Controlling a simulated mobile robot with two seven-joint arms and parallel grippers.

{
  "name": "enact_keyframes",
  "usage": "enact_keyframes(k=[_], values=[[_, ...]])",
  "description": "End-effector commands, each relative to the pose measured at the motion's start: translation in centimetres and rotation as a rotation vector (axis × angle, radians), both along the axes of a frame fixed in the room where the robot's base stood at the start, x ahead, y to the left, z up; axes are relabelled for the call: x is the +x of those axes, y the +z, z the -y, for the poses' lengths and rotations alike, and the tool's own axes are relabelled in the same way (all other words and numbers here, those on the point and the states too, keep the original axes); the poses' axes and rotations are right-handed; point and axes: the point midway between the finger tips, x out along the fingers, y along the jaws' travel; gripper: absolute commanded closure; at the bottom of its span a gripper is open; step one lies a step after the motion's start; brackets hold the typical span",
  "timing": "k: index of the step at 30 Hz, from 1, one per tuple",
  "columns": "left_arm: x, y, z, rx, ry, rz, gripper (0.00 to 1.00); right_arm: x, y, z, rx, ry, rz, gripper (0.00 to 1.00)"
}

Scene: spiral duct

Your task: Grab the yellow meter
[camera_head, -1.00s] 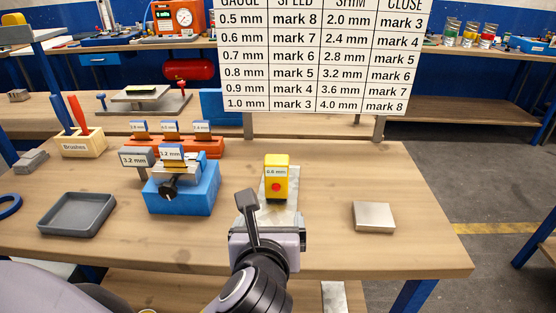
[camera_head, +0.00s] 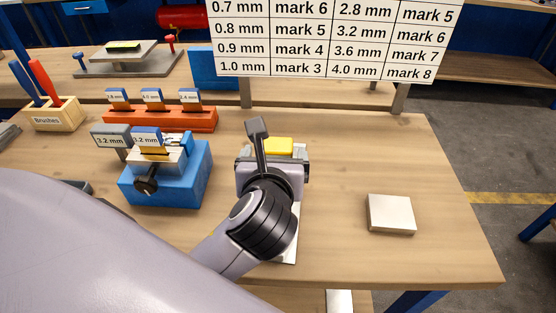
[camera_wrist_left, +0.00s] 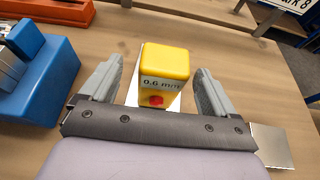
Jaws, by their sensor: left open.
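The yellow meter (camera_wrist_left: 165,68) is a small upright block with a "0.6 mm" label and a red button. It stands on a pale metal plate (camera_head: 289,247) on the table. In the head view only the top of the yellow meter (camera_head: 279,146) shows behind my left gripper. My left gripper (camera_wrist_left: 158,85) is open in the wrist view, with one grey finger on each side of the meter. Gaps show between the fingers and the meter. In the head view my left gripper (camera_head: 272,160) hides most of the meter. My right gripper is not in view.
A blue fixture (camera_head: 168,180) with a black knob and a 3.2 mm tag stands left of the gripper. An orange-red rack (camera_head: 160,119) holds tags behind it. A flat metal block (camera_head: 391,214) lies to the right, with clear table around it. A chart board (camera_head: 330,40) stands behind.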

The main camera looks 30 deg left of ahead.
Motion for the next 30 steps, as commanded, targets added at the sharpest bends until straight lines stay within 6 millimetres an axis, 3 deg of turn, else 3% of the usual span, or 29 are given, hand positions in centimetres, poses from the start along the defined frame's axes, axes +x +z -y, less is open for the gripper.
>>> enact_keyframes(k=[10,19,20,25,27,30], values=[[4.0,-2.2,-1.4,0.002,0.001,0.0,0.11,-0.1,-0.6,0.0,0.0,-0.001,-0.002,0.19],[4.5,-2.4,-1.7,0.0,0.0,0.0,0.11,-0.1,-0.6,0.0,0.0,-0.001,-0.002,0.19],[4.5,-2.4,-1.7,0.0,0.0,0.0,0.17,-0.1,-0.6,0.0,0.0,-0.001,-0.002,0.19],[4.4,-2.4,-1.7,0.001,0.0,0.0,0.72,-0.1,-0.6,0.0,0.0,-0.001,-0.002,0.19],[4.5,-2.3,-1.7,0.001,0.0,0.002,0.81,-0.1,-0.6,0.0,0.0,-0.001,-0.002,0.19],[4.5,-2.3,-1.7,0.001,0.0,0.002,0.81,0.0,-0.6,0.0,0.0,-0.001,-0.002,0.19]])
